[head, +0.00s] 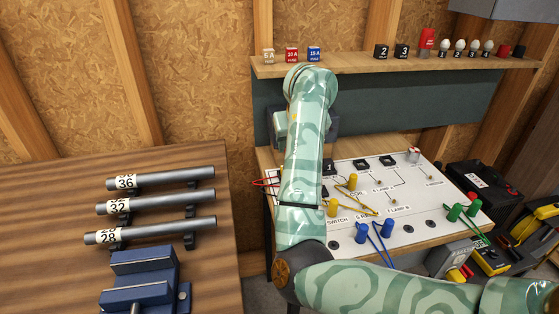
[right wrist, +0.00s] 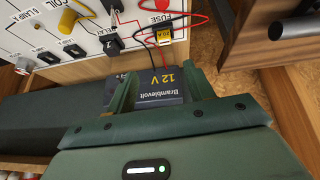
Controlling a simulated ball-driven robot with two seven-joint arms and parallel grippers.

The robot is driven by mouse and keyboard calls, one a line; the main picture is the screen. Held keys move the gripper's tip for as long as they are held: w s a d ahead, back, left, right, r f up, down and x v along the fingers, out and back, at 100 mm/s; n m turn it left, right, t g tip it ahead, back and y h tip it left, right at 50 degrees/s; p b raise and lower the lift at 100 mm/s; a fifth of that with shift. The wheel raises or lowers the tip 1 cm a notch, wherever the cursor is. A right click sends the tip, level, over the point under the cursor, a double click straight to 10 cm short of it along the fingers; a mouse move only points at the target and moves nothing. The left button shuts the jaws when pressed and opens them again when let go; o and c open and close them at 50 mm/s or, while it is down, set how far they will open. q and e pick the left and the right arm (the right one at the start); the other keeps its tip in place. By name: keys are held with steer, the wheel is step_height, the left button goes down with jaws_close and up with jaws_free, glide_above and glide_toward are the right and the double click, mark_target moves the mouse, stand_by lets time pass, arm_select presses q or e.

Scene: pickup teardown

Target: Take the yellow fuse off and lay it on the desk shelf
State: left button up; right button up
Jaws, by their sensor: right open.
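The yellow fuse (right wrist: 163,33) sits in the holder marked FUSE on the white circuit board (right wrist: 140,12), at the top of the right wrist view. In the head view my right arm hides it. My right gripper (right wrist: 163,88) is open, its two green fingers apart and pointing toward the board, short of the fuse and not touching it. A dark 12 V battery (right wrist: 160,86) shows between and beyond the fingers. The wooden desk shelf (head: 350,67) runs along the wall above the board in the head view. My left gripper is out of view.
The shelf holds 5 A, 10 A (head: 292,55) and 15 A fuses, dark blocks (head: 382,51) and several bulbs (head: 460,46); bare wood shows between the groups. Red and black wires (right wrist: 154,52) run near the fuse. A workbench (head: 60,225) with rods and a blue vise (head: 145,280) stands left.

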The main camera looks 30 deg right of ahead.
steer(key=b+x, duration=0.1)
steer(key=x, duration=0.2)
steer(key=b+x, duration=0.2)
steer(key=x, duration=0.1)
steer(key=a+b+x, duration=0.1)
steer(key=x, duration=0.2)
steer(key=shift+w+f+b, duration=0.25)
steer(key=shift+w+b, duration=0.05)
steer(key=shift+b, duration=0.05)
steer(key=shift+w+d+f, duration=0.15)
steer(key=shift+w+f, duration=0.15)
steer(key=shift+f, duration=0.05)
steer(key=b+x, duration=0.2)
steer(key=x, duration=0.3)
steer(key=shift+w+d+f+b, duration=0.1)
steer(key=shift+w+d+b, duration=0.05)
steer(key=shift+b, duration=0.25)
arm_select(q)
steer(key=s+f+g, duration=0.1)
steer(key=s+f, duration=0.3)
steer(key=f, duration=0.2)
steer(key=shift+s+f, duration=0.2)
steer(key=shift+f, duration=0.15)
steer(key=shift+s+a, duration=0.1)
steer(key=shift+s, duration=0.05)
arm_select(e)
steer(key=c, duration=1)
